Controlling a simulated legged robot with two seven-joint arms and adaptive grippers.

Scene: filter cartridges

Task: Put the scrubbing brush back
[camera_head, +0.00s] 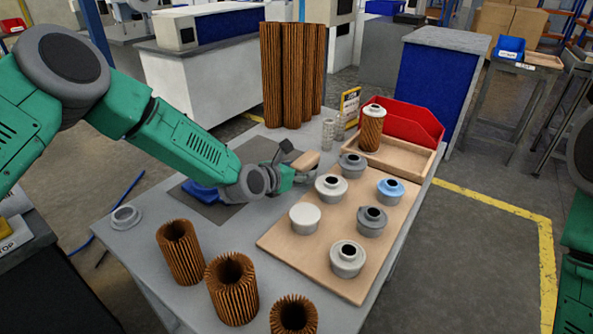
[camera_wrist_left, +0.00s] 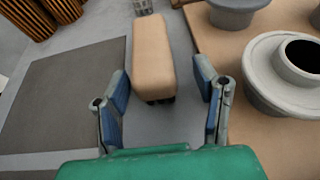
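The scrubbing brush (camera_head: 306,161) has a tan wooden block and dark bristles beneath. It lies on the grey table, between the dark mat and the wooden board. In the left wrist view the brush (camera_wrist_left: 152,50) is just ahead of my left gripper (camera_wrist_left: 163,88), roughly in line with the gap between its fingers. The fingers are spread and nothing is held between them. In the head view my left gripper (camera_head: 291,166) is close beside the brush. My right arm shows only at the right edge, and its gripper is out of view.
The wooden board (camera_head: 282,239) carries several grey and white caps and a blue one (camera_head: 390,189). Behind it are a wooden tray (camera_head: 417,168) with a capped cartridge and a red bin (camera_head: 424,122). Brown filters (camera_head: 232,290) stand at front. A blue item (camera_head: 199,193) lies on the mat (camera_head: 213,211).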

